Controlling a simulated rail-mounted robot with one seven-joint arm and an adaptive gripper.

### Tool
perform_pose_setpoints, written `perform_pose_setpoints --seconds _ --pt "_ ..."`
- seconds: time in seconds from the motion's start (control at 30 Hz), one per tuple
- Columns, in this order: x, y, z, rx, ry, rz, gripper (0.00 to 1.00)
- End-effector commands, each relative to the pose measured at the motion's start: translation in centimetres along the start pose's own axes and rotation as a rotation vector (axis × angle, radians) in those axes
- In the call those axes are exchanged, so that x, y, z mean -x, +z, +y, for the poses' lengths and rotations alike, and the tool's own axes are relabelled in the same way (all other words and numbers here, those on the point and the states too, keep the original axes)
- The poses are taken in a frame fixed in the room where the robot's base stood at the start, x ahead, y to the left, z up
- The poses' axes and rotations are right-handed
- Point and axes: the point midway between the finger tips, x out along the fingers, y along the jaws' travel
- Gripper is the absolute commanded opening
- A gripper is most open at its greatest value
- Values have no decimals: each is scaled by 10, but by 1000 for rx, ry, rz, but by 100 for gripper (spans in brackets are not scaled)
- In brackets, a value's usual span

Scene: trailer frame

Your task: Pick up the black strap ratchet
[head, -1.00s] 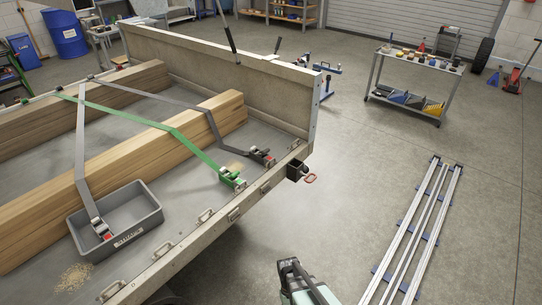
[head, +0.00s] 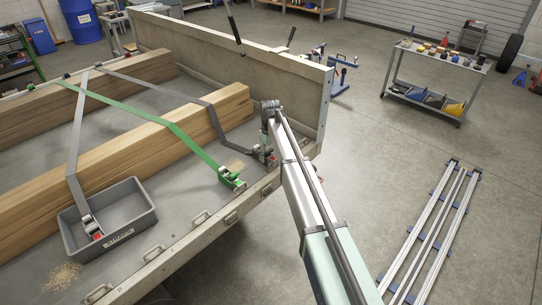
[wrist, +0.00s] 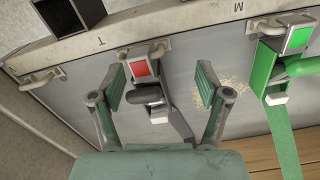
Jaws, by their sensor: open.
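The black strap ratchet (wrist: 150,95) lies near the trailer's side rail in the wrist view, with a red square (wrist: 139,68) at its rail end. Its dark strap (wrist: 180,125) runs away toward the beams. My gripper (wrist: 160,84) is open, with one green-padded finger on each side of the ratchet and gaps between. I cannot tell how high the fingertips are above the bed. In the head view the ratchet (head: 261,153) is partly hidden by my arm, and its dark grey strap (head: 215,125) crosses the nearer beam.
A green ratchet (head: 232,180) sits beside it, also in the wrist view (wrist: 286,65). A grey bin (head: 150,212) holds another ratchet (head: 92,228). Wooden beams (head: 120,160), the trailer's end wall (head: 230,60) and the side rail with metal loops (wrist: 147,50) bound the space.

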Motion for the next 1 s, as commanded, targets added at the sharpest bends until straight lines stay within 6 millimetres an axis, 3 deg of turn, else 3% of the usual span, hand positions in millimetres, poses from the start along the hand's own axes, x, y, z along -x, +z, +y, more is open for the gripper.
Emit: perform_pose_setpoints --seconds 0.03,0.2,0.37,0.57,1.0 --pt "25 -29 7 44 2 5 76" --pt "83 -68 9 163 2 3 76" --pt "99 -77 8 204 1 1 76" --pt "73 -75 8 206 0 -1 76" --pt "-7 -76 9 205 0 0 76"
